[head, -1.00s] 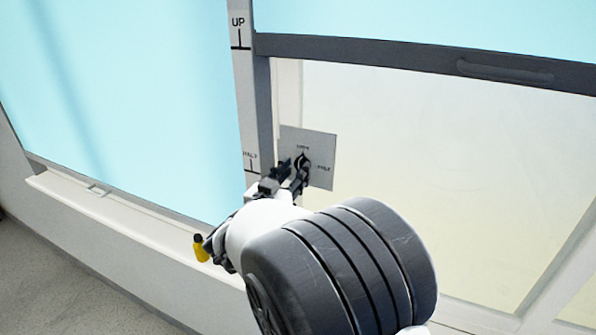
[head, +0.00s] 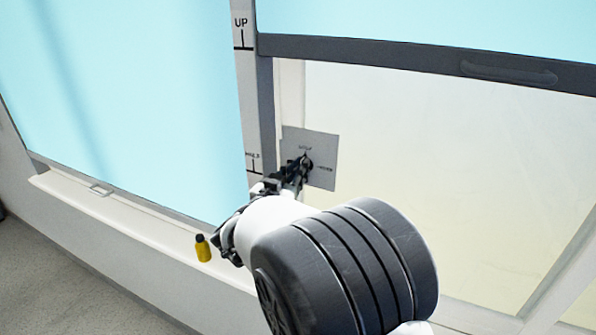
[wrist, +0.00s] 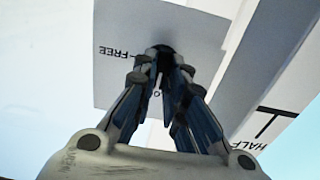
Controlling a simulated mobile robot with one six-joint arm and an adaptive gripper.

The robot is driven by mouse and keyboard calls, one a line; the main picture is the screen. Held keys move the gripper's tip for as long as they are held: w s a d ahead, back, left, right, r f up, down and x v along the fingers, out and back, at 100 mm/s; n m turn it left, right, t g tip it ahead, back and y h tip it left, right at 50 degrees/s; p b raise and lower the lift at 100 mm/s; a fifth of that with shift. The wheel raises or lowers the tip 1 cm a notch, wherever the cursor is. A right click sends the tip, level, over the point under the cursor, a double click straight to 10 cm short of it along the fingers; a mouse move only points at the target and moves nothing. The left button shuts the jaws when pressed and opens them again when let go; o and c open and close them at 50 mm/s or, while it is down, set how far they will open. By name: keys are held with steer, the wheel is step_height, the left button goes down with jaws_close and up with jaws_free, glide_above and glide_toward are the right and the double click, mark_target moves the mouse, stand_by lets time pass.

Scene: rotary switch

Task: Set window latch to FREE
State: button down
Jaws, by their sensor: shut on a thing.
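The window latch is a black rotary knob (head: 307,163) on a grey square plate (head: 322,148), mounted on the pale frame beside the dark window post. In the wrist view the plate (wrist: 120,80) carries the word FREE with a short line beside the black knob (wrist: 160,52). Other lettering on the plate is partly hidden by the fingers. My gripper (head: 298,170) reaches the knob from the lower left. In the wrist view my gripper (wrist: 162,62) has its fingertips closed around the knob. The knob's exact pointing is hard to tell behind the fingers.
A grey strip with UP (head: 241,30) and HALF marks runs beside the dark vertical post (head: 266,110). A dark sash rail with a handle (head: 508,72) crosses above the plate. A pale sill (head: 130,220) runs along the lower left.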

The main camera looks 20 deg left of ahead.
steer(key=shift+m, duration=0.3)
steer(key=shift+d+f+m+b, duration=0.15)
steer(key=shift+m+b, duration=3.6)
steer(key=shift+m, duration=0.6)
steer(key=shift+d+f+m+b, duration=0.1)
steer(key=shift+m+b, duration=3.6)
steer(key=shift+m, duration=0.65)
steer(key=c, duration=1.6)
jaws_free()
steer(key=shift+c, duration=0.2)
steer(key=shift+s, duration=0.1)
